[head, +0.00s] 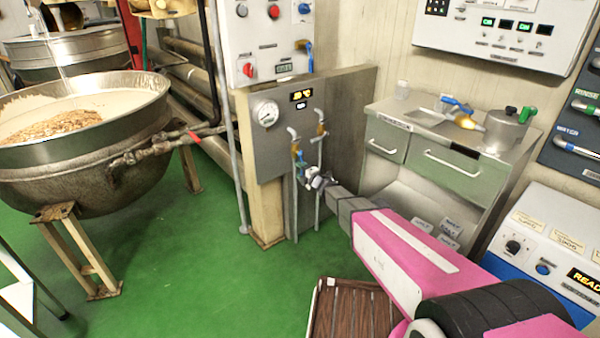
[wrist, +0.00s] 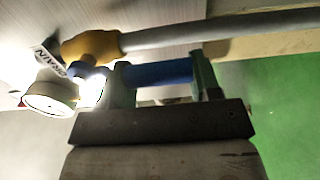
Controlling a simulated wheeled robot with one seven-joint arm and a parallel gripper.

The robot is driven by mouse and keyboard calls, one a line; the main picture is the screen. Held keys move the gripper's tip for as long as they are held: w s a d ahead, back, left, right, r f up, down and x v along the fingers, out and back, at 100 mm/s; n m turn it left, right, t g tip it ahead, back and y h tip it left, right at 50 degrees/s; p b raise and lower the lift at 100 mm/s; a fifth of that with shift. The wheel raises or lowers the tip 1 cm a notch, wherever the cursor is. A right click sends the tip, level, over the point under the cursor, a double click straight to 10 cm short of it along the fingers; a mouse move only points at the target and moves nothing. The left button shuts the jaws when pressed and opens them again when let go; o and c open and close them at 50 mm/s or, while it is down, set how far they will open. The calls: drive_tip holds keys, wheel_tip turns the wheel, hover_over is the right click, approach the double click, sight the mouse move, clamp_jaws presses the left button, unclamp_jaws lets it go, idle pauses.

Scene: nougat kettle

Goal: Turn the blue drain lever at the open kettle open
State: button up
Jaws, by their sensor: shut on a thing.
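The open kettle (head: 88,135) is a large steel bowl on the left in the head view, with pale contents and a brown heap inside. My gripper (head: 308,179) is at the pipes on the front of the grey control cabinet. In the wrist view my gripper (wrist: 162,76) has its two green fingers at the blue drain lever (wrist: 160,73), shut on it. The lever runs sideways from a brass valve body (wrist: 92,46) beside a "DRAIN" tag (wrist: 50,60). In the head view the lever is too small and covered to make out clearly.
A grey pipe (wrist: 215,27) runs just above the lever in the wrist view. The grey cabinet (head: 345,120) stands behind my gripper. A steel side table (head: 445,145) with drawers is to the right. A brown slatted rack (head: 350,312) lies below my arm. Green floor (head: 200,290) is open at left.

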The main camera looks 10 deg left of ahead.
idle(0.4)
drive_tip(key=o, duration=1.3)
drive_tip(key=shift+d, duration=0.1)
drive_tip(key=v, duration=1)
drive_tip(key=shift+s+d, duration=0.2)
drive_tip(key=shift+s, duration=0.15)
drive_tip(key=shift+d, duration=0.1)
